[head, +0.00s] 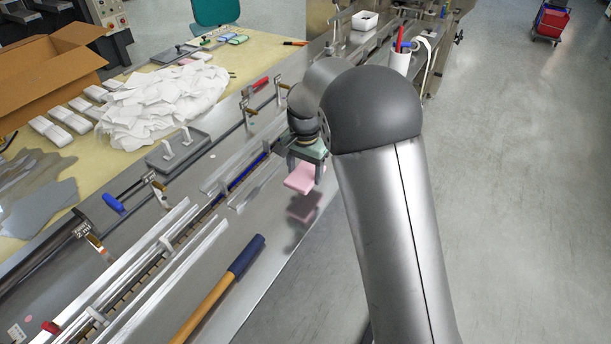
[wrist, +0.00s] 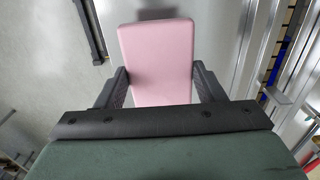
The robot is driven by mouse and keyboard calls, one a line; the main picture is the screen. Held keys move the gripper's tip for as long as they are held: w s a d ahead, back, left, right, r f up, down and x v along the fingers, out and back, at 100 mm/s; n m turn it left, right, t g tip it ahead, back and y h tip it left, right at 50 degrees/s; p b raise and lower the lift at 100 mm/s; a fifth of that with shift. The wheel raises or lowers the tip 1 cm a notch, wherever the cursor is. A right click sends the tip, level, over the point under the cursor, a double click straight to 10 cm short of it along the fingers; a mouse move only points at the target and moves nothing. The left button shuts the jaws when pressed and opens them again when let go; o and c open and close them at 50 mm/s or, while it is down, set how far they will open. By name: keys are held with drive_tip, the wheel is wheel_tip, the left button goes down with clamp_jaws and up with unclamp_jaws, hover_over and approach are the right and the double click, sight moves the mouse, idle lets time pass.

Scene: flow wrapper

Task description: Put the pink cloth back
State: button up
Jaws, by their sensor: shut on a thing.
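The pink cloth (head: 300,178) is a flat folded rectangle, held above the steel machine table; a pinkish reflection or shadow shows on the metal below it. My gripper (head: 305,170) is shut on it. In the wrist view the pink cloth (wrist: 157,60) sits between the two dark fingers of my gripper (wrist: 158,84), one at each long side, and its near end is hidden behind the gripper body. Several folded cloths, including a green one (head: 238,39), lie at the back of the yellowish table, with pinkish ones close by.
A handle with a blue grip (head: 246,256) lies on the steel surface (head: 262,225). Rails (head: 150,262) and raised knobs run along the machine. A white cup (head: 400,62) holds pens.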

sight(306, 179)
drive_tip(key=shift+w+d+f, duration=0.1)
drive_tip(key=shift+w+f, duration=0.55)
drive_tip(key=shift+f, duration=1.6)
drive_tip(key=shift+f, duration=0.1)
drive_tip(key=shift+f, duration=0.15)
drive_tip(key=o, duration=0.9)
drive_tip(key=shift+o, duration=0.2)
